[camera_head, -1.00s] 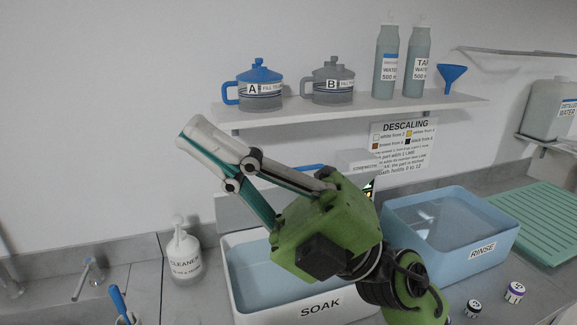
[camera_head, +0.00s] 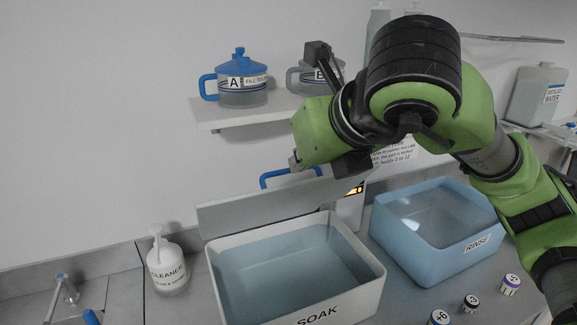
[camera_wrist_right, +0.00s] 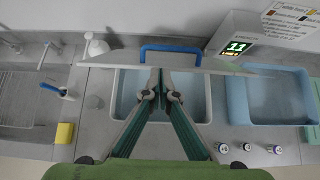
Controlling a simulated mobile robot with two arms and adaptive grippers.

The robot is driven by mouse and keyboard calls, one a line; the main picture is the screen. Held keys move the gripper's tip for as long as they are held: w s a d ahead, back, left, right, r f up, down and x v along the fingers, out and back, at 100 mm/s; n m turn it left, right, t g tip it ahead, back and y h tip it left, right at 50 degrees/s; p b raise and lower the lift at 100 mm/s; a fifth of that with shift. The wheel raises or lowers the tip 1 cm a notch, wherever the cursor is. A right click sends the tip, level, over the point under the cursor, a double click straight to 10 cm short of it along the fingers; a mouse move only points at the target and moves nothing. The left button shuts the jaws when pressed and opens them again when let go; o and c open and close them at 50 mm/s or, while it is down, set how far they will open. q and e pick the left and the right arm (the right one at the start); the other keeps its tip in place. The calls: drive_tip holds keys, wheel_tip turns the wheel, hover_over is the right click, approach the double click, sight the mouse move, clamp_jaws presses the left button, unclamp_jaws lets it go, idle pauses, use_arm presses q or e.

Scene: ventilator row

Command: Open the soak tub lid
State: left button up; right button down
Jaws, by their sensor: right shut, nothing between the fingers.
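The soak tub (camera_head: 372,268) is a white tub with blue inside, open at the top. Its grey lid (camera_head: 235,212) stands raised along the tub's back edge, with a blue handle (camera_head: 290,172) on its far side. The right wrist view shows the lid (camera_wrist_right: 110,60) nearly edge-on and the handle (camera_wrist_right: 170,48) beyond it. My right gripper (camera_head: 295,161) is above the tub near the lid, mostly hidden by my wrist. In the wrist view its fingers (camera_wrist_right: 160,84) are shut and empty, over the tub opening; contact with the lid cannot be told. My left gripper is not in view.
A blue rinse tub (camera_head: 450,245) stands right of the soak tub. A cleaner bottle (camera_head: 167,265) stands to the left. A small display box (camera_head: 350,208) is behind the tub. A wall shelf with jugs (camera_head: 240,85) is above. Small labelled jars (camera_head: 471,302) sit in front of the rinse tub.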

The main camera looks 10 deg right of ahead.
sight(284, 186)
drive_tip(key=p+x, duration=0.3)
drive_tip(key=x, duration=0.5)
drive_tip(key=shift+w+a, duration=0.1)
drive_tip(key=shift+w+f, duration=0.25)
drive_tip(key=shift+f, duration=0.15)
drive_tip(key=shift+w+a+r, duration=0.1)
drive_tip(key=shift+w+r, duration=0.1)
drive_tip(key=shift+w+a+r+g+p, duration=0.15)
drive_tip(key=shift+w+r+g+p, duration=0.35)
drive_tip(key=shift+w, duration=0.35)
drive_tip(key=w, duration=0.1)
drive_tip(key=w+r, duration=0.1)
drive_tip(key=w+a+b, duration=0.1)
drive_tip(key=w, duration=0.1)
drive_tip(key=shift+r, duration=0.35)
